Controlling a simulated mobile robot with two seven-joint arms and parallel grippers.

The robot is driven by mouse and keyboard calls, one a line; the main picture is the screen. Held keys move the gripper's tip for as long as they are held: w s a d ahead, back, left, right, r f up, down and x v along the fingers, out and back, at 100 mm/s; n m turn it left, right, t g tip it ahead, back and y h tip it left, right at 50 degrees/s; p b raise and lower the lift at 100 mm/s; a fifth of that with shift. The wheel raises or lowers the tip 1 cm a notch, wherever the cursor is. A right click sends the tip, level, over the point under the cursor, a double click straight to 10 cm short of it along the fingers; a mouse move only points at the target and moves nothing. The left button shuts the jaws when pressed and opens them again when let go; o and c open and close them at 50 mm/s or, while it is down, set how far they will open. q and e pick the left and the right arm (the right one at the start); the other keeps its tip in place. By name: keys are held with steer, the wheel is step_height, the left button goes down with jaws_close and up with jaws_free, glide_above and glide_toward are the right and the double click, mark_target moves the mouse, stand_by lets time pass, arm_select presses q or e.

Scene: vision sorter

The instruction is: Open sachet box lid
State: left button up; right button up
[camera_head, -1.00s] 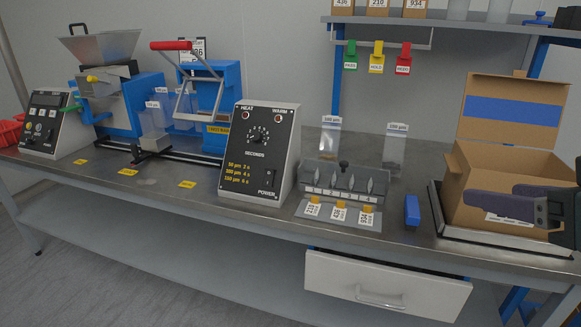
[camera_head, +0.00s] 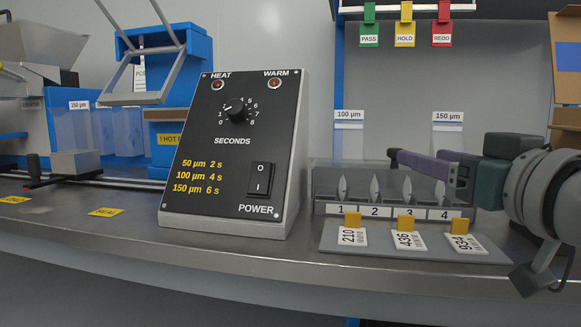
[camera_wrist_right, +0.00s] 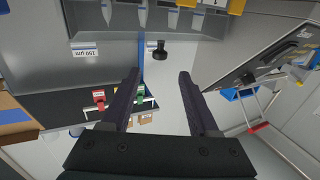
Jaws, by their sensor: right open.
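The sachet box (camera_head: 325,207) is a low grey box with compartments numbered 1 to 4, each showing a pale sachet. Its see-through lid (camera_head: 330,175) looks shut. My right gripper (camera_head: 395,160) reaches in from the right over the box, with dark purple fingers. In the right wrist view its fingers (camera_wrist_right: 160,74) are spread and empty. The black lid knob (camera_wrist_right: 158,48) shows just beyond the fingertips, between them, and appears untouched. My left gripper is not in view.
The heat sealer control box (camera_head: 235,150) stands close left of the sachet box. A plate with several numbered tags (camera_head: 335,243) lies in front. PASS, HOLD and REDO tags (camera_head: 405,27) hang behind. A cardboard box (camera_head: 566,118) is at the right edge.

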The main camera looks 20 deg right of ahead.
mark_target(395, 149)
steer(key=shift+w+d+b, duration=0.25)
steer(key=shift+w+b, duration=0.25)
steer(key=shift+w, duration=1)
steer(key=shift+w+d+b, duration=0.25)
steer(key=shift+w+b, duration=0.25)
steer(key=shift+w, duration=1)
steer(key=shift+w+d+b, duration=0.25)
steer(key=shift+w+b, duration=0.25)
steer(key=shift+w, duration=1)
jaws_close()
